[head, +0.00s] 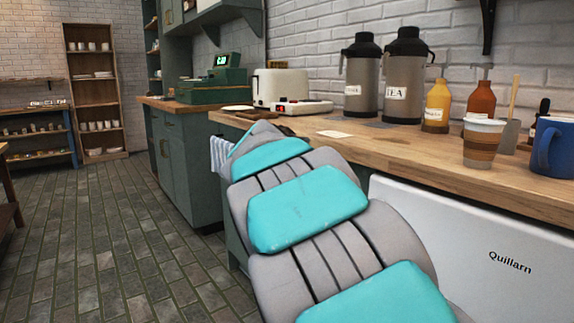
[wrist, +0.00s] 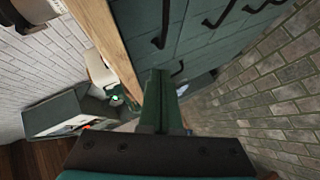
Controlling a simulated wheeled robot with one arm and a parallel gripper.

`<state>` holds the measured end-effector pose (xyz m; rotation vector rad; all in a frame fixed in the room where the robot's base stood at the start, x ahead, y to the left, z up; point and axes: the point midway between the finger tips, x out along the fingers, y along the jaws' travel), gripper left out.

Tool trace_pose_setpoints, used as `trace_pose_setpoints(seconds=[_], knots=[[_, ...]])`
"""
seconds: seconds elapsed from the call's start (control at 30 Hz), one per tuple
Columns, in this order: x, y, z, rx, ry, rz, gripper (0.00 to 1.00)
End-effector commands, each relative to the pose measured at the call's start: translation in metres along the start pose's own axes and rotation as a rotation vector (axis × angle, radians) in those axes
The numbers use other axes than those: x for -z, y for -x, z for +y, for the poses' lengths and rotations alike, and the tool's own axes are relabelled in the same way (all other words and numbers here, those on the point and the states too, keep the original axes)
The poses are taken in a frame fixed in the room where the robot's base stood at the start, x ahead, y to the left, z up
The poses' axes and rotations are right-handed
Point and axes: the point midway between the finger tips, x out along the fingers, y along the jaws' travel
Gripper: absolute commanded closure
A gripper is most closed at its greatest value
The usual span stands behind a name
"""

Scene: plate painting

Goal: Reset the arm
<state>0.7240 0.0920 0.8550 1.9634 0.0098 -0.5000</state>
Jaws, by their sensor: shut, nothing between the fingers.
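My arm, teal and grey, reaches forward from the bottom of the head view toward the counter (head: 440,160). It ends beside the counter's left end. My gripper (wrist: 159,76) shows in the wrist view as two dark green fingers pressed together, with nothing between them. In the head view the fingers are hidden by the arm or too small to make out.
On the counter stand a toaster (head: 281,88), two dispensers (head: 362,80) (head: 405,80), an amber bottle (head: 437,107), a paper cup (head: 481,143) and a blue mug (head: 553,148). A striped towel (head: 220,155) hangs at its end. The tiled floor (head: 105,235) at left is clear.

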Motion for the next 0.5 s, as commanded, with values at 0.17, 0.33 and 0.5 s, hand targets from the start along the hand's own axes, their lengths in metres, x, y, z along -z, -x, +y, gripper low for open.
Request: trace_pose_setpoints(seconds=[0.17, 0.33, 0.5], knots=[[0.002, 0.029, 0.002, -0.003, 0.001, 0.004, 1.0], [0.001, 0.042, 0.001, -0.001, 0.0, 0.0, 1.0], [-0.028, 0.047, -0.004, 0.031, -0.042, -0.056, 1.0]])
